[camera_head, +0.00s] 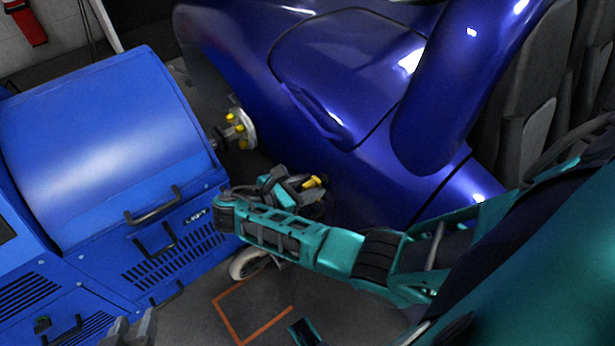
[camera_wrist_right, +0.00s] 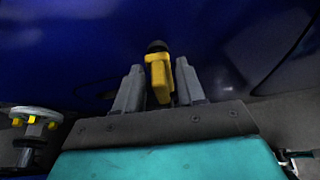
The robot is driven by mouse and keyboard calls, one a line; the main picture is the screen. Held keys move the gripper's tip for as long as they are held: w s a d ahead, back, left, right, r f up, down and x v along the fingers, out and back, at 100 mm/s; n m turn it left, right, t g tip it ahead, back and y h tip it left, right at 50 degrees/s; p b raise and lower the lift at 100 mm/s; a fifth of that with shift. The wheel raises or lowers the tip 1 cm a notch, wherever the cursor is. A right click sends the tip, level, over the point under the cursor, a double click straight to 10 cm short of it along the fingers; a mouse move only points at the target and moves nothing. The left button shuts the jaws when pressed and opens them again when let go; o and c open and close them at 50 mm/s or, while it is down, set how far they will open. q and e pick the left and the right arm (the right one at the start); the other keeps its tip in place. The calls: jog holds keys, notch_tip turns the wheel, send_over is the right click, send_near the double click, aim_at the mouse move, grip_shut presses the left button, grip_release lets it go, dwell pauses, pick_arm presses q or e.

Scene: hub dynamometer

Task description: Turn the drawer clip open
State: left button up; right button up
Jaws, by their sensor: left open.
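A small dark fitting (camera_head: 42,323), which looks like the drawer clip, sits on the lower front of the blue dynamometer (camera_head: 100,150) at the bottom left; it is too small to tell its turn. My left gripper (camera_head: 131,326) shows its grey fingers at the bottom edge, open, to the right of the fitting and apart from it in the picture. My right gripper (camera_head: 308,187) is beside the blue car. The right wrist view shows a yellow piece (camera_wrist_right: 159,76) with a black end between its fingers, and they look closed on it.
Black handles (camera_head: 153,206) stand out from the dynamometer front. A hub with yellow parts (camera_head: 240,130) joins its side near the blue car (camera_head: 350,90). A caster wheel (camera_head: 250,264) stands below my right arm. Orange floor marking (camera_head: 240,340) lies on open grey floor.

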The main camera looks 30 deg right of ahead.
grip_shut()
